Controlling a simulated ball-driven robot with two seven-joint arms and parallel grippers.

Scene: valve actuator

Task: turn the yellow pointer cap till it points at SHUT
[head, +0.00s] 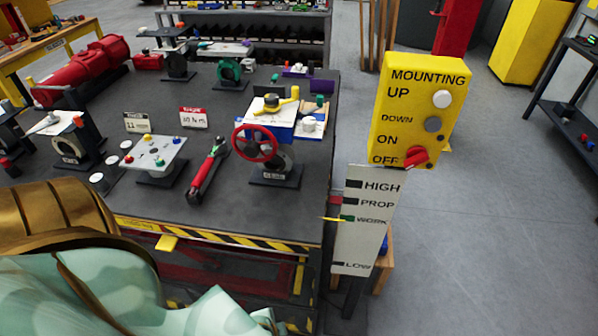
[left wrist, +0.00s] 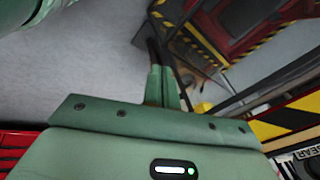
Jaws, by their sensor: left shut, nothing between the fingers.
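The yellow pointer cap (head: 276,104) sits on top of a blue-and-white actuator (head: 284,127) at the right part of the dark bench. Its yellow arm reaches toward the upper right. No SHUT marking is readable at this size, so I cannot tell which mark the cap points at. A red handwheel (head: 256,143) is on the front left of the actuator. My left gripper (left wrist: 163,78) shows in the left wrist view, its fingers together and empty, over grey floor near the bench. It is well away from the cap. My right gripper is in neither view.
A yellow MOUNTING control box (head: 404,126) and a white level board (head: 363,222) stand right of the bench. The striped bench edge (head: 225,239) runs in front.

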